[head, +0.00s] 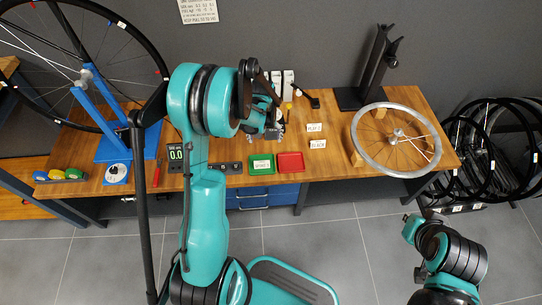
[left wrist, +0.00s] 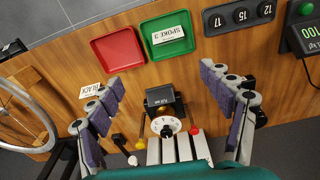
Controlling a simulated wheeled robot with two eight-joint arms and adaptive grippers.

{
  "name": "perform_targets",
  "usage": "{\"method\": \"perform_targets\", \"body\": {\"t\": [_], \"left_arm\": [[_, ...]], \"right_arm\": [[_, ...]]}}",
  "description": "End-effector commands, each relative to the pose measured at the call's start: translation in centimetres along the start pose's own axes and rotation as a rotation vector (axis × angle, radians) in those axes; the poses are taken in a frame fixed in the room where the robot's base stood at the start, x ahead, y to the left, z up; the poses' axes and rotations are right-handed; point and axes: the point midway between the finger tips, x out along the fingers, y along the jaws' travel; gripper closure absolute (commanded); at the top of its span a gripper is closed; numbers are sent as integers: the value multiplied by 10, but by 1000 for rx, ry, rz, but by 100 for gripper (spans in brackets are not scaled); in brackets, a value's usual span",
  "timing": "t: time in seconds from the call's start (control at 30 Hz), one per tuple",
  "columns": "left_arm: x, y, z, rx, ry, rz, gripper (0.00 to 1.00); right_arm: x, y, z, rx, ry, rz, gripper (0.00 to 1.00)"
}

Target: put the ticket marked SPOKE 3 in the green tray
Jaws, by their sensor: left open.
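The white ticket marked SPOKE 3 (left wrist: 169,35) lies in the green tray (left wrist: 178,50) in the left wrist view, its print upside down there. In the head view the green tray (head: 262,171) stands near the table's front edge with a pale ticket (head: 262,163) in it. My left gripper (head: 266,126) is over the table behind the tray. In the left wrist view my left gripper (left wrist: 158,78) has its fingers wide apart with nothing between them, clear of the ticket. Of my right arm, only links show; its gripper cannot be made out.
A red tray (head: 290,162) stands right beside the green one. Two other tickets, one reading BLACK (head: 318,144), lie to the right on the wood. A dial device (left wrist: 164,110) shows below the trays in the left wrist view. A wheel rim (head: 360,160) lies at the right.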

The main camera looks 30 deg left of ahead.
Motion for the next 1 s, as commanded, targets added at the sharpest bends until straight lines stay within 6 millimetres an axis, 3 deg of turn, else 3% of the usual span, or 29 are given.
{"method": "perform_targets", "body": {"t": [0.03, 0.2, 0.4, 0.5, 0.6, 0.8, 1.0], "left_arm": [[-26, 7, 9, 29, 27, 8, 20], [-101, 25, 43, 129, 137, 38, 20], [-166, 36, 98, 246, 269, 75, 20], [-186, 38, 129, 303, 335, 94, 20], [-200, 38, 158, 357, 399, 113, 20], [-208, 36, 200, 436, 496, 141, 20], [-208, 35, 214, 465, 533, 152, 20]], "right_arm": [[0, 0, 0, 0, 0, 0, 100], [0, 0, 0, 0, 0, 0, 100], [0, 0, 0, 0, 0, 0, 100], [0, 0, 0, 0, 0, 0, 100], [0, 0, 0, 0, 0, 0, 100], [0, 0, 0, 0, 0, 0, 100], [0, 0, 0, 0, 0, 0, 100]]}}
